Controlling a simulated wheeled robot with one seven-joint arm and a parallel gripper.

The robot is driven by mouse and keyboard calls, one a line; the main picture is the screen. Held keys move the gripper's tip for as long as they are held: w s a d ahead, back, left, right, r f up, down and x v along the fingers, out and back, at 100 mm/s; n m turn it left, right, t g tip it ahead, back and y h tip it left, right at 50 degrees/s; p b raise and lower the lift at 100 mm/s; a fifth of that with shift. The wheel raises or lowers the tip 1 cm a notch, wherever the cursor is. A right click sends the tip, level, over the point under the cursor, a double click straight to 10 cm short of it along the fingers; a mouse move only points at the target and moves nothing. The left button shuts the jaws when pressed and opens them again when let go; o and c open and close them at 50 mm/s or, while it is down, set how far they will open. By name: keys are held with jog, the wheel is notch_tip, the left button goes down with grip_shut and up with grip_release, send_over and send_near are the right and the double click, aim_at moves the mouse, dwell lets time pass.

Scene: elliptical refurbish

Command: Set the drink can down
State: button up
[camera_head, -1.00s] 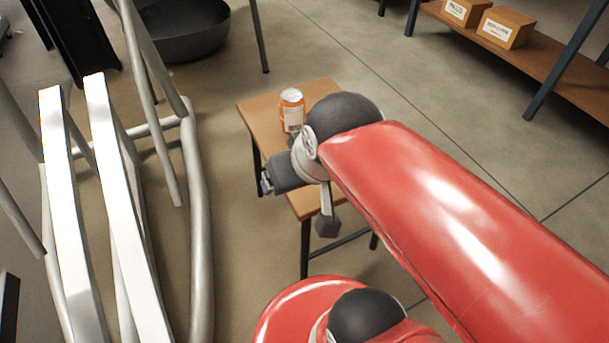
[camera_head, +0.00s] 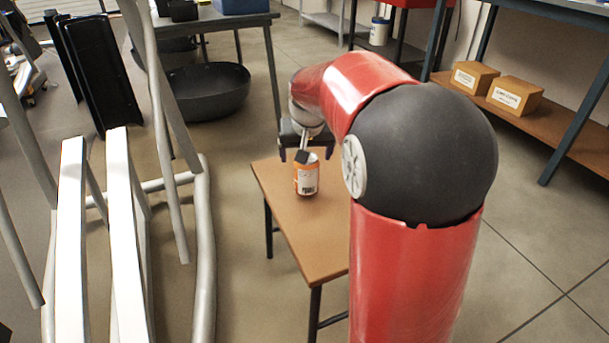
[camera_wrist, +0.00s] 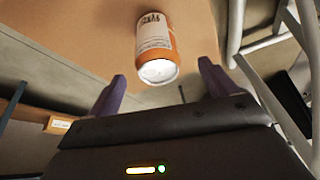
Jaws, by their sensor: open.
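The drink can (camera_head: 306,180), orange and white, stands upright on a small wooden table (camera_head: 312,238), near its far end. My gripper (camera_head: 304,152) is at the top of the can, with the arm reaching over the table from the right. In the wrist view the can (camera_wrist: 154,36) shows its silver end towards the camera. My gripper (camera_wrist: 160,80) is open there, its two dark fingers apart, and the can lies just beyond and between the fingertips. I cannot tell whether any finger touches it.
A pale tubular frame with two white bars (camera_head: 121,230) stands left of the table. A black basin (camera_head: 206,91) is on the floor behind, below a dark table. Cardboard boxes (camera_head: 515,94) sit on a low shelf at the right. The table's near half is clear.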

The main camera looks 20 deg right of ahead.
aim_at(306, 175)
jog(key=b+x, duration=0.1)
jog(key=x, duration=0.6)
jog(key=shift+d+f, duration=0.2)
jog(key=shift+f, duration=0.15)
jog(key=shift+r, duration=0.1)
jog(key=c, duration=1.4)
